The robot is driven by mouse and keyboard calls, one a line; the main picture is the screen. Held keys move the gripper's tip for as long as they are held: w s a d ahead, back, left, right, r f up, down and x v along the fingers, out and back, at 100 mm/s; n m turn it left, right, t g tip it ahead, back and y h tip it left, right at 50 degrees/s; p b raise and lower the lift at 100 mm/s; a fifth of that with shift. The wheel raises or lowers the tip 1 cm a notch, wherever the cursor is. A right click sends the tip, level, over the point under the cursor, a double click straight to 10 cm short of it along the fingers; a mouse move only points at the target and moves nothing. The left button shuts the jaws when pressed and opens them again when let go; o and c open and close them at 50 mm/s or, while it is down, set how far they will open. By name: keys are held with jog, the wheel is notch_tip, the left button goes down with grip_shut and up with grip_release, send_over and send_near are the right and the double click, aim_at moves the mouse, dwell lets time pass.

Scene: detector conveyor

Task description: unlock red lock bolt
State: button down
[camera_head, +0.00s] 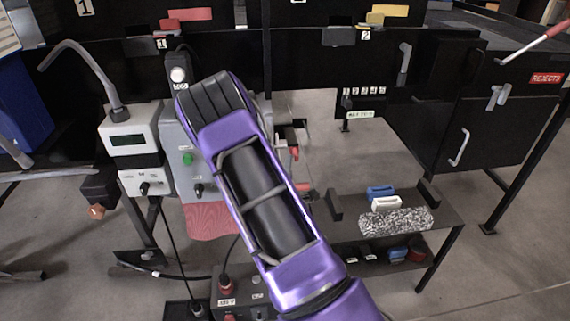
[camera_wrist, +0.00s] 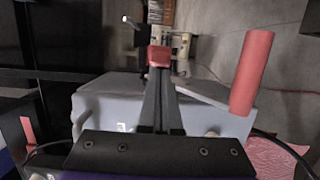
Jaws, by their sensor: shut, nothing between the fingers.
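My gripper (camera_wrist: 161,82) points away from the camera in the wrist view, with its two dark fingers shut together and nothing between them. A small red block (camera_wrist: 160,56), which looks like the red lock bolt's knob, appears right at the fingertips. I cannot tell whether the fingers touch it. A larger red cylinder (camera_wrist: 252,72), like a lever grip, stands to the right, apart from the fingers. In the head view my purple arm hides the gripper. A small red piece (camera_head: 294,153) shows just right of the arm, on dark hardware.
A grey box (camera_head: 187,165) with a green button stands left of my arm, beside a white display unit (camera_head: 130,138). A low dark shelf (camera_head: 448,212) at right holds blue, white and speckled blocks. A black bin labelled REJECTS (camera_head: 500,125) stands at far right.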

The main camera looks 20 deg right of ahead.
jog(key=shift+d, duration=0.1)
jog(key=shift+s+d+b, duration=0.25)
jog(key=shift+d, duration=0.5)
jog(key=shift+s+d+b, duration=0.25)
jog(key=shift+d, duration=0.5)
